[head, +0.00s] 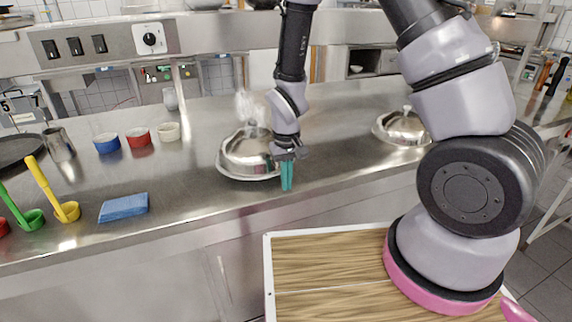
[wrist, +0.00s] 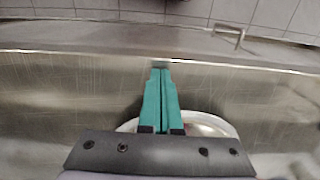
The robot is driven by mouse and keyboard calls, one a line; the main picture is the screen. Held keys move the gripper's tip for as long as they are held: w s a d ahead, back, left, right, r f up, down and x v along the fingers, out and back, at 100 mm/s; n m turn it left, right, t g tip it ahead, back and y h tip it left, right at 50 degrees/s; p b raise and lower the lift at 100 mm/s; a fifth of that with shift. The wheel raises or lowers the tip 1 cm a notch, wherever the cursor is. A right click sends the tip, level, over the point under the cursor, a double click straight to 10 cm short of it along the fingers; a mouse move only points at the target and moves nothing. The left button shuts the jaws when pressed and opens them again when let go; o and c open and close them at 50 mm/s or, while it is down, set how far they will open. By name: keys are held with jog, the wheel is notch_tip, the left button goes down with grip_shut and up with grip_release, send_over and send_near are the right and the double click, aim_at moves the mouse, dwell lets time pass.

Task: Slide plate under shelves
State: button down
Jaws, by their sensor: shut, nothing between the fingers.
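A silver plate (head: 236,175) with a domed metal cover (head: 248,150) sits on the steel counter, near the middle of the head view. A second domed cover on a plate (head: 402,127) stands farther right. My gripper (head: 286,188), with teal fingers, is shut and empty at the right front side of the nearer plate. It points down close to the counter; I cannot tell whether it touches the plate. In the wrist view the shut fingers (wrist: 162,75) show, with a pale plate rim (wrist: 208,122) partly hidden behind the gripper. The raised steel shelf (head: 210,30) runs along the back.
Blue, red and cream bowls (head: 138,137) stand left of the plate. A blue cloth (head: 124,208), a yellow ladle (head: 67,210), a green ladle (head: 32,218) and a metal jug (head: 58,145) are farther left. The counter between the two covered plates looks clear.

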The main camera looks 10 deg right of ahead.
jog(key=shift+w+a+r, duration=0.1)
jog(key=shift+w+a, duration=0.15)
jog(key=shift+w, duration=0.75)
jog(key=shift+w+a+r, duration=0.1)
jog(key=shift+w+a, duration=0.15)
jog(key=shift+w, duration=0.7)
